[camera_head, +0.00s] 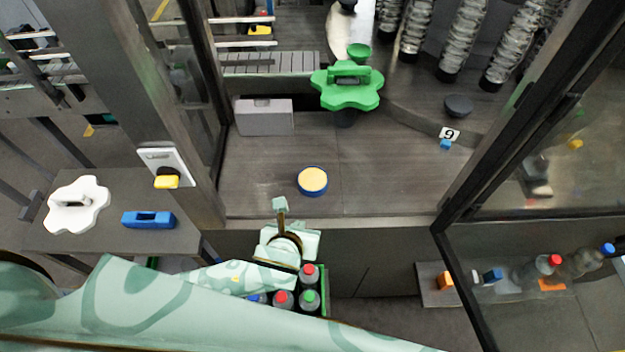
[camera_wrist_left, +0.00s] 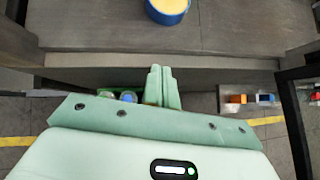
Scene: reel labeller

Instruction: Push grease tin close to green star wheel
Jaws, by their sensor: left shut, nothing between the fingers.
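The grease tin (camera_head: 312,181), round with a blue side and a pale yellow top, sits on the grey machine deck near its front edge. It also shows at the top of the left wrist view (camera_wrist_left: 168,10). The green star wheel (camera_head: 346,84) is further back on the deck, behind the tin and slightly right of it. My left gripper (camera_head: 280,204) is shut and empty at the deck's front edge, in front of the tin and to its left, apart from it. Its closed fingers also show in the left wrist view (camera_wrist_left: 160,72). My right gripper is not in view.
A grey box (camera_head: 264,117) stands on the deck left of the wheel. A black knob (camera_head: 458,106) and a number 9 tag (camera_head: 449,134) are at the right. Frame posts flank the opening. A crate of bottles (camera_head: 324,290) is below the front edge. The deck between tin and wheel is clear.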

